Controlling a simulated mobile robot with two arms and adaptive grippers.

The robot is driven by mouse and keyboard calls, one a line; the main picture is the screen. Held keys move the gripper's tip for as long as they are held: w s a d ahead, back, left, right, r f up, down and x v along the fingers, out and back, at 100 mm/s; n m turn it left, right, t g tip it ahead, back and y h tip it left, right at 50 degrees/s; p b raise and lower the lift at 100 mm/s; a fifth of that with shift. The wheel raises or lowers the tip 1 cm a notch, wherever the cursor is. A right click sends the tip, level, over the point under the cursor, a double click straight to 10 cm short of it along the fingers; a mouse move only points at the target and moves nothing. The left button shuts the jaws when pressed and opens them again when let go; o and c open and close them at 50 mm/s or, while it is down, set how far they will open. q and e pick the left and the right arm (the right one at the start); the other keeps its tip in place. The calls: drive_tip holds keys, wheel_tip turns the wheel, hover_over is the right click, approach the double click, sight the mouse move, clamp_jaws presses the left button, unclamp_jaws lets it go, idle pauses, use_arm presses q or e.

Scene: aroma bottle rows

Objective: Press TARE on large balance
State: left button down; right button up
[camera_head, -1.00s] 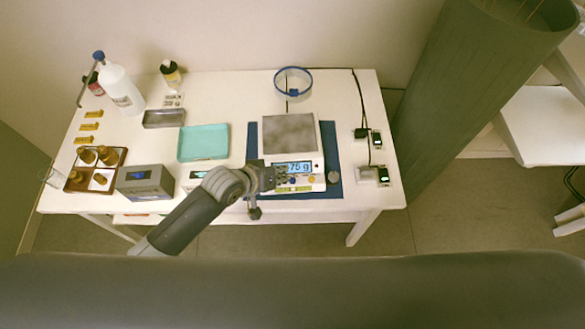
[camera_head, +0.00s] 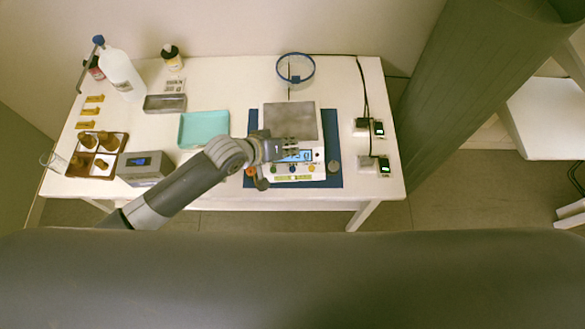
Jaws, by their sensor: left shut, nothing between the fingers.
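The large balance (camera_head: 311,172) stands on a blue mat (camera_head: 335,143) at the right part of the white table. Its square grey pan (camera_head: 290,121) is bare. Its lit blue display shows at the front, partly hidden by my left gripper, so I cannot read the full value. A row of small buttons lies along its front below the display. My left gripper (camera_head: 295,147) is shut and empty, over the display and the pan's front edge. I cannot tell whether it touches the balance. My right gripper is not in view.
A turquoise tray (camera_head: 204,129), a grey box with a display (camera_head: 146,167) and a brown bottle rack (camera_head: 122,143) stand to the left. A blue-rimmed round item (camera_head: 296,68) lies behind the balance. Small devices with cables (camera_head: 368,166) sit at the right edge.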

use_arm(q)
drive_tip(key=b, duration=0.6)
hover_over(290, 167)
wheel_tip(290, 167, down, 7)
drive_tip(key=shift+r, duration=0.1)
drive_tip(key=shift+f, duration=0.5)
idle(0.3)
drive_tip(key=shift+f, duration=0.15)
drive_tip(key=shift+f, duration=0.25)
drive_tip(key=shift+f, duration=0.4)
idle(0.7)
drive_tip(key=shift+r, duration=0.1)
drive_tip(key=shift+r+p, duration=0.7)
drive_tip(key=shift+p, duration=0.1)
